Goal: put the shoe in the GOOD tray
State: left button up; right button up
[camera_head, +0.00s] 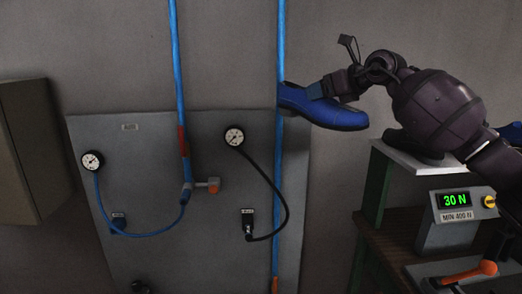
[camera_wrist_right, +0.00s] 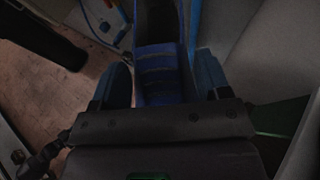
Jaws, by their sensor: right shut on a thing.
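A blue shoe (camera_head: 335,113) hangs in the air in front of the grey wall panel in the head view. My right gripper (camera_head: 318,92) is shut on the shoe; its arm comes in from the right. In the right wrist view the shoe (camera_wrist_right: 160,65) sits between the two blue-grey fingers of the right gripper (camera_wrist_right: 160,85). Part of the shoe is cut off at the top of that view. No tray that I can make out as the GOOD tray shows in either view. My left gripper is not in view.
A grey panel (camera_head: 150,245) with two gauges, hoses and blue pipes (camera_head: 178,60) stands behind the shoe. At right is a bench with a display box (camera_head: 455,228) reading 30 N and MIN 400 N, and an orange-handled lever (camera_head: 470,273). A box (camera_head: 30,150) is at far left.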

aim_at(290, 99)
jog(key=s+a+f+n+g+y, duration=0.1)
jog(key=a+f, duration=0.1)
jog(key=a, duration=0.7)
jog(key=s+f+n+g+y, duration=0.1)
jog(key=s+f, duration=0.3)
jog(key=f, duration=0.5)
jog(key=s+f+n, duration=0.1)
jog(key=s+f, duration=0.2)
jog(key=f, duration=0.5)
jog(key=s+d+f, duration=0.1)
jog(key=s+f, duration=0.5)
jog(key=s, duration=0.6)
jog(key=s+d+f, duration=0.1)
jog(key=s+f, duration=0.5)
jog(key=s, duration=0.5)
jog(key=w+d+f+g, duration=0.1)
jog(key=d+f, duration=0.2)
jog(key=d, duration=0.9)
jog(key=shift+w+d+y, duration=0.15)
jog(key=shift+w+y, duration=0.05)
jog(key=shift+y, duration=0.1)
jog(key=shift+w+r, duration=0.1)
jog(key=shift+r, duration=0.05)
